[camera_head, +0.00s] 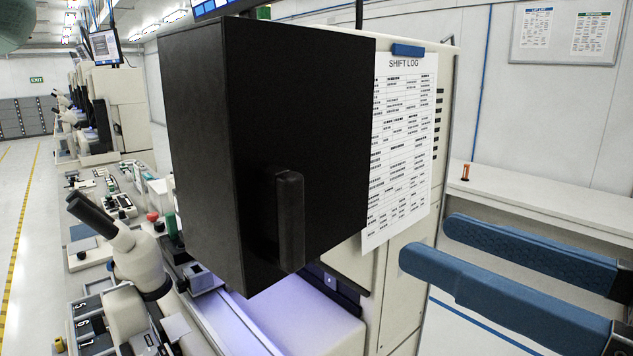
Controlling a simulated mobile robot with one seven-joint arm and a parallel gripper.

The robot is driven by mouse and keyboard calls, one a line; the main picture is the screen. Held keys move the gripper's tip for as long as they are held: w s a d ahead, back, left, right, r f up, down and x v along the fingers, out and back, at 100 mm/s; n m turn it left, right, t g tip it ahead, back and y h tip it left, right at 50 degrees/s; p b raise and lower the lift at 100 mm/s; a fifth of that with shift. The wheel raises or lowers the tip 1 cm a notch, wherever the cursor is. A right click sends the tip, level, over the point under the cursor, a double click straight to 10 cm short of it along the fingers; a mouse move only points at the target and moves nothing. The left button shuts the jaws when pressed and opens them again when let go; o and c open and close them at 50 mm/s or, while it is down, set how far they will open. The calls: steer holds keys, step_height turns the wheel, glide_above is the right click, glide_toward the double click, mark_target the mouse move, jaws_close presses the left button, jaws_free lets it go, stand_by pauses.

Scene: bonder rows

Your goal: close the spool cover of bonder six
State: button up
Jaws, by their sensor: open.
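The spool cover is a large black box-shaped cover (300,130) in the middle of the head view, standing out from the cream bonder body (395,270). An upright black bar handle (290,220) is on its right-hand face, near the lower left edge. Whether the cover is fully shut or swung open cannot be told; its far side and hinge are hidden. My gripper (427,246) comes in from the right, its two long blue fingers spread and empty. The fingertips are to the right of the handle and apart from it.
A microscope (130,245) stands at the lower left. A white bench (540,195) holds a small orange item (466,172). More bonders (110,100) line up far left beside open floor.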

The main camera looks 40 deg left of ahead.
mark_target(298, 202)
steer(key=shift+n+g, duration=0.6)
steer(key=shift+g, duration=0.2)
steer(key=a+p, duration=0.1)
steer(key=a, duration=0.2)
steer(key=s+a+p, duration=0.1)
steer(key=a+p, duration=0.1)
steer(key=a, duration=0.2)
steer(key=s+a+p, duration=0.1)
steer(key=a+p, duration=0.1)
steer(key=a, duration=0.1)
steer(key=shift+a+r, duration=0.2)
steer(key=shift+a, duration=0.15)
steer(key=shift+a+f, duration=0.15)
steer(key=shift+a, duration=0.65)
jaws_close()
